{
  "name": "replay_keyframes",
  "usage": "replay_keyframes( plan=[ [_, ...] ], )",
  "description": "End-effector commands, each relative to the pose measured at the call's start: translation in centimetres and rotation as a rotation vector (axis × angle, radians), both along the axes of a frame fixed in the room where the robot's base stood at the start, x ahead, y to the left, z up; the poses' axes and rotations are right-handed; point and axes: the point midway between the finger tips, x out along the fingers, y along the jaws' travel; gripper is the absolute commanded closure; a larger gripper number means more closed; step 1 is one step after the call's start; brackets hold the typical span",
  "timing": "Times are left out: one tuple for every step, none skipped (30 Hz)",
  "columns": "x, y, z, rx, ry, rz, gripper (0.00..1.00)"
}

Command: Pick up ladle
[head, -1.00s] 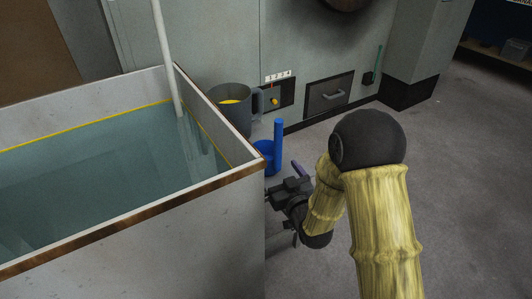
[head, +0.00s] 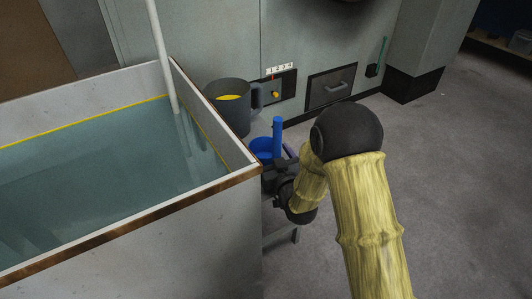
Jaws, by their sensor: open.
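The blue ladle (head: 277,138) stands just beyond the near right corner of the tank, with its handle upright and its round cup low at the left. My gripper (head: 282,165) is open, close to the ladle on its near side. The gripper's dark body overlaps the lower part of the ladle in the picture. The fingertips are largely hidden, and I cannot tell whether they touch the ladle.
A water-filled tank (head: 215,183) with a brown rim fills the left, close to my gripper. A grey mug (head: 232,112) with yellow contents stands behind the ladle. A grey stand (head: 281,237) shows below my gripper. Open floor (head: 460,210) lies right.

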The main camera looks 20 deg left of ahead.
Motion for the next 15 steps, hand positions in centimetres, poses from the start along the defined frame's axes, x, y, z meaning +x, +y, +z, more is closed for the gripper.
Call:
replay_keyframes(
  plan=[
    [-0.07, 0.13, -0.04, -0.001, 0.001, 0.002, 0.00],
    [-0.12, 0.19, -0.05, -0.001, 0.001, 0.003, 0.00],
    [-0.17, 0.25, -0.04, -0.001, 0.001, 0.005, 0.00],
    [-0.20, 0.30, -0.04, -0.001, 0.001, 0.005, 0.00],
    [-0.25, 0.35, -0.04, 0.000, 0.000, 0.007, 0.00],
    [-0.28, 0.41, -0.03, 0.000, 0.000, 0.008, 0.00],
    [-0.35, 0.51, -0.03, 0.000, 0.000, 0.010, 0.00],
    [-0.40, 0.60, -0.03, -0.001, -0.001, 0.011, 0.00],
    [-0.48, 0.71, -0.03, -0.001, -0.001, 0.013, 0.00],
    [-0.52, 0.77, -0.03, -0.001, -0.001, 0.014, 0.00],
    [-0.53, 0.81, -0.02, -0.001, -0.001, 0.015, 0.00],
    [-0.54, 0.80, -0.02, -0.001, -0.001, 0.015, 0.00],
    [-0.52, 0.78, -0.02, -0.001, -0.001, 0.015, 0.00],
    [-0.50, 0.74, -0.02, -0.001, -0.001, 0.014, 0.00],
    [-0.47, 0.68, -0.02, -0.001, -0.001, 0.013, 0.06]
  ],
)
